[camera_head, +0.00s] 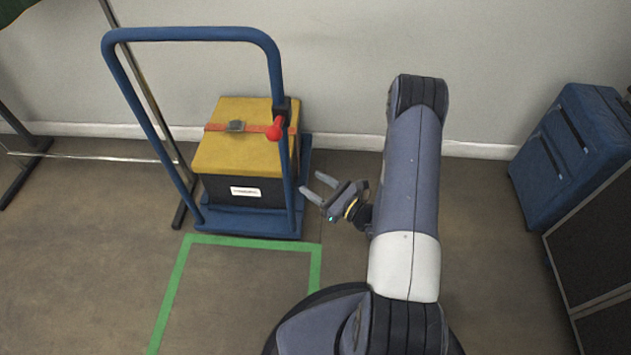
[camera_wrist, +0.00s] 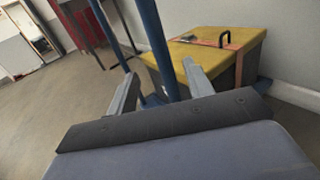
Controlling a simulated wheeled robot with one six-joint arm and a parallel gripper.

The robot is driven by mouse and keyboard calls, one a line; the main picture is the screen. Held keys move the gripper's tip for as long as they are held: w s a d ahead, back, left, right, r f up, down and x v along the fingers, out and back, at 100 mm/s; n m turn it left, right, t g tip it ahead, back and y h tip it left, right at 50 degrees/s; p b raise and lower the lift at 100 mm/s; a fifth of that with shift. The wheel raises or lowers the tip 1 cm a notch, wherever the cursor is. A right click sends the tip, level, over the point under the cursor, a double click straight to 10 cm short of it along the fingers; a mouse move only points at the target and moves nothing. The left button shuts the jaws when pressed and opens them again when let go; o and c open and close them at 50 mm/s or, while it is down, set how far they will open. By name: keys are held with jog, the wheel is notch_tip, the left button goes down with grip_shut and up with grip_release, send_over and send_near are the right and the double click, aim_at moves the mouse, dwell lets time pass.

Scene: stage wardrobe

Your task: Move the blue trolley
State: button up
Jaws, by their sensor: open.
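The blue trolley (camera_head: 250,222) stands on the floor near the back wall, its tall tube handle facing me. It carries a dark box with a yellow lid (camera_head: 242,147), held by an orange strap with a buckle. A red knob (camera_head: 275,128) sits on the right upright of the handle. My gripper (camera_head: 317,188) is open and empty, just right of the trolley's right upright and apart from it. In the wrist view, a blue upright (camera_wrist: 156,45) stands beyond and between my open fingers (camera_wrist: 165,90), with the yellow-lidded box (camera_wrist: 205,65) behind it.
A green tape outline (camera_head: 247,243) lies on the floor in front of the trolley; its back edge is close to the trolley's front. A dark rack stand (camera_head: 150,90) is at the left behind the handle. A blue suitcase (camera_head: 570,150) and dark cases (camera_head: 600,230) stand at the right.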

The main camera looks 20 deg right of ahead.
aim_at(289, 169)
jog(key=b+x, duration=0.1)
jog(key=x, duration=1)
jog(key=shift+s+b, duration=0.1)
jog(key=shift+b, duration=0.3)
jog(key=shift+c, duration=0.4)
grip_shut()
dwell(0.8)
